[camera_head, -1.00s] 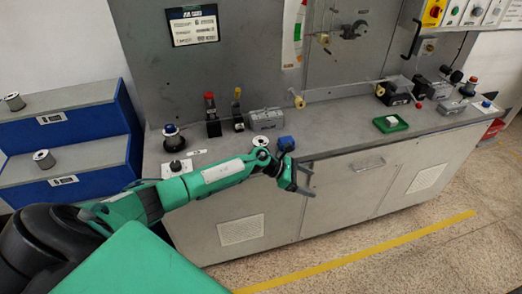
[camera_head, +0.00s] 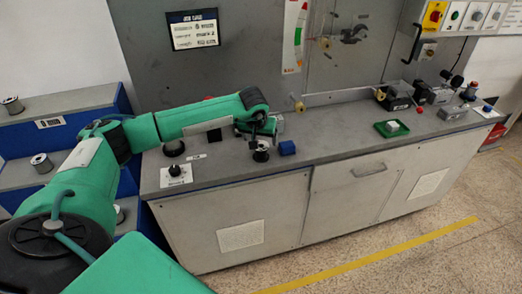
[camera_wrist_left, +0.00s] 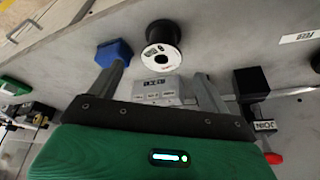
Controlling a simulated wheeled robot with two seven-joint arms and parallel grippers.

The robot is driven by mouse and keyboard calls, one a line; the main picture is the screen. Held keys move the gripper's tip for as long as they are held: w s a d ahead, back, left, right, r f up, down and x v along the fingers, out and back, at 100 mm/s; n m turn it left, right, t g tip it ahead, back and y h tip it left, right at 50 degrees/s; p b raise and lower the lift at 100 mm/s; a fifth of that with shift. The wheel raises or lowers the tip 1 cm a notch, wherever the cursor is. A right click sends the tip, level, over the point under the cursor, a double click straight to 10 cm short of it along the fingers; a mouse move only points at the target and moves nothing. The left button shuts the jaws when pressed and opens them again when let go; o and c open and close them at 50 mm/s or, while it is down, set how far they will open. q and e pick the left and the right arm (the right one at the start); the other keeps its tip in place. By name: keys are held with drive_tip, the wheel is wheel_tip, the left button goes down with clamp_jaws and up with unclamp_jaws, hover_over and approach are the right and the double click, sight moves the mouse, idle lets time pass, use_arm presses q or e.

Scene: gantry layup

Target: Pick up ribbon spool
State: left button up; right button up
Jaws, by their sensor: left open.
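A ribbon spool (camera_head: 261,153), black with a white end face, stands on the grey bench. In the left wrist view the ribbon spool (camera_wrist_left: 162,52) appears beyond the fingertips, roughly centred between them, with its white ring face towards the camera. My left gripper (camera_head: 264,129) is above and close to the spool, partly hidden by its own arm. In the left wrist view my left gripper (camera_wrist_left: 160,75) has its two fingers spread, with nothing between them. I cannot tell its exact height over the spool. My right gripper is not in view.
A black knob on a white plate (camera_head: 176,172) is at the bench's left. A green tray (camera_head: 381,131) lies further right. More spools stand on blue steps (camera_head: 62,137) at left. The bench front edge is clear.

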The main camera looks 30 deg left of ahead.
sight(261, 148)
use_arm(q)
drive_tip(key=x, duration=0.2)
drive_tip(key=shift+w+f, duration=0.15)
drive_tip(key=shift+f, duration=0.25)
drive_tip(key=shift+f+p, duration=0.2)
drive_tip(key=shift+p, duration=0.25)
drive_tip(key=p+x, duration=0.1)
drive_tip(key=x, duration=0.2)
drive_tip(key=shift+a+f+p, duration=0.1)
drive_tip(key=shift+f+p, duration=0.2)
drive_tip(key=shift+w+a+f, duration=0.1)
drive_tip(key=shift+w+f, duration=0.05)
drive_tip(key=shift+f, duration=0.45)
drive_tip(key=c, duration=1.1)
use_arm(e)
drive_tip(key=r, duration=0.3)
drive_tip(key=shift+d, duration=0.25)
